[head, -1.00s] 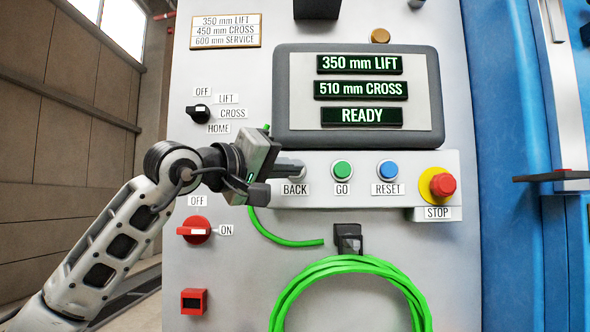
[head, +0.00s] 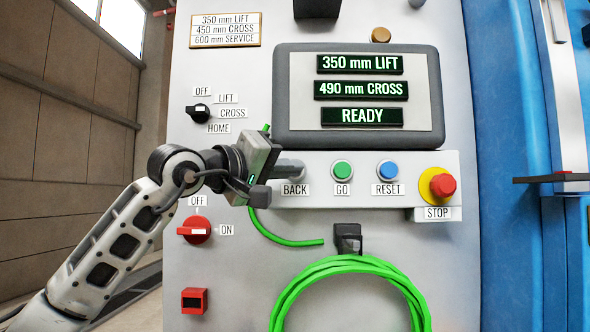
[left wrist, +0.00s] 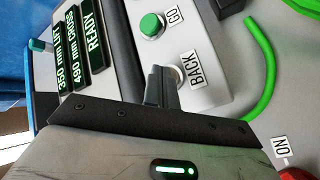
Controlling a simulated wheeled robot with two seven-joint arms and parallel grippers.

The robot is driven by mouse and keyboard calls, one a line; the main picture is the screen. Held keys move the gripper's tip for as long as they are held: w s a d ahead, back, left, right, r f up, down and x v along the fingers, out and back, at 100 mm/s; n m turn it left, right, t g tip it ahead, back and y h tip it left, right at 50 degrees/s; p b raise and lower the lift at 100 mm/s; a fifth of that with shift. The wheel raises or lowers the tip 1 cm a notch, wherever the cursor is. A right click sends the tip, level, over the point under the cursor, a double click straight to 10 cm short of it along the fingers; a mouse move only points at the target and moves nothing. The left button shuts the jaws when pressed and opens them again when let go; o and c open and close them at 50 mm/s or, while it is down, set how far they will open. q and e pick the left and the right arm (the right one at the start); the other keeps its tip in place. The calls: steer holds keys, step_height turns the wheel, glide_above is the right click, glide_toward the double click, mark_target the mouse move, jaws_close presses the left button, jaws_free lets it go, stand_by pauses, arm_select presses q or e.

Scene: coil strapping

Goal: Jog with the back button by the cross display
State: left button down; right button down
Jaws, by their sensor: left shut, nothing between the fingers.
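The display (head: 437,110) reads 350 mm LIFT, 490 mm CROSS and READY; the cross line (head: 361,90) is the middle one. The back button, above its BACK label (head: 295,190), is mostly hidden by my left gripper (head: 292,168). In the left wrist view the shut, empty fingers (left wrist: 158,88) point at the back button (left wrist: 181,73) and seem to touch it; its pressed depth cannot be told. A plate (head: 225,30) reads 350 mm LIFT, 450 mm CROSS, 600 mm SERVICE. My right gripper is not in view.
The green GO button (head: 342,168), blue RESET button (head: 387,169) and red STOP button (head: 443,185) stand to the right. A black selector knob (head: 201,113) and a red switch (head: 195,230) are on the left. A green cable coil (head: 290,292) hangs below.

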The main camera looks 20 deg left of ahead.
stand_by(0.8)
arm_select(q)
steer(key=shift+s+d+b, duration=0.15)
steer(key=shift+s+b, duration=0.35)
steer(key=shift+s, duration=0.3)
steer(key=s+b, duration=0.1)
steer(key=s, duration=0.1)
steer(key=s+d+b, duration=0.1)
steer(key=s, duration=0.2)
steer(key=shift+d, duration=0.2)
steer(key=shift+w, duration=0.1)
